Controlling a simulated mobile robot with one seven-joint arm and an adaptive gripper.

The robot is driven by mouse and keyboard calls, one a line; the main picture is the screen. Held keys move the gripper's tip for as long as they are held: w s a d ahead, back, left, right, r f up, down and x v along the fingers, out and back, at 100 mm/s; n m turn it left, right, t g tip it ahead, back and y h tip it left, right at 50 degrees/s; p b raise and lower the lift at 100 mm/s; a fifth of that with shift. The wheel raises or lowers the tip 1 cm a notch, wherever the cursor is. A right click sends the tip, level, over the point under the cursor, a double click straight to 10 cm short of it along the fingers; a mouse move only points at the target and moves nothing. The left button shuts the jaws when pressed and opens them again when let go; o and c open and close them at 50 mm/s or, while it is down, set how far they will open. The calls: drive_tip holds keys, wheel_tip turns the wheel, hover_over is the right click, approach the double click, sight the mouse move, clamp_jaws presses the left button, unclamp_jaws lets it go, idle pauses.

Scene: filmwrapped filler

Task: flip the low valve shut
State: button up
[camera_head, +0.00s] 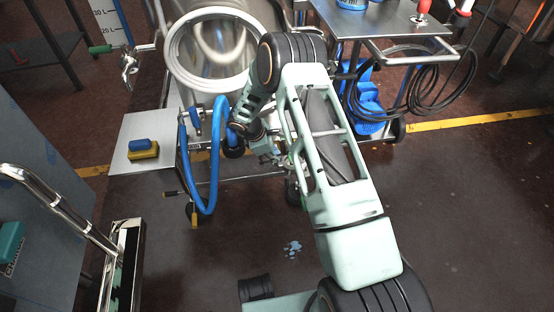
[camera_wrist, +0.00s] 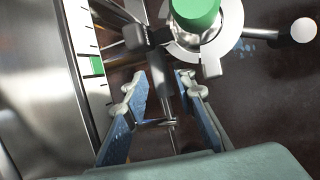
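In the wrist view my gripper (camera_wrist: 158,90) is open, its two blue-and-grey fingers spread apart. A grey metal bar (camera_wrist: 158,75) runs between the fingers; I cannot tell whether they touch it. Just beyond the fingertips is a metal fitting with a green cap (camera_wrist: 195,12), a pale ring and a dark clamp-like part (camera_wrist: 138,38). A rod with a white ball end (camera_wrist: 304,30) sticks out to the right. I cannot tell which of these parts is the low valve's handle. In the head view my arm hides most of the gripper and the low fittings beneath the steel vessel (camera_head: 238,85).
A blue hose (camera_head: 214,165) loops beside a side shelf (camera_head: 125,128) bearing a blue-and-yellow block (camera_head: 143,148). A steel cart (camera_head: 385,18) with coiled black cable (camera_head: 440,95) stands right. The floor at lower right is clear.

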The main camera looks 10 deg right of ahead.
drive_tip(key=shift+w+d+f, duration=0.1)
drive_tip(key=shift+d+f, duration=0.15)
drive_tip(key=shift+f, duration=0.35)
clamp_jaws()
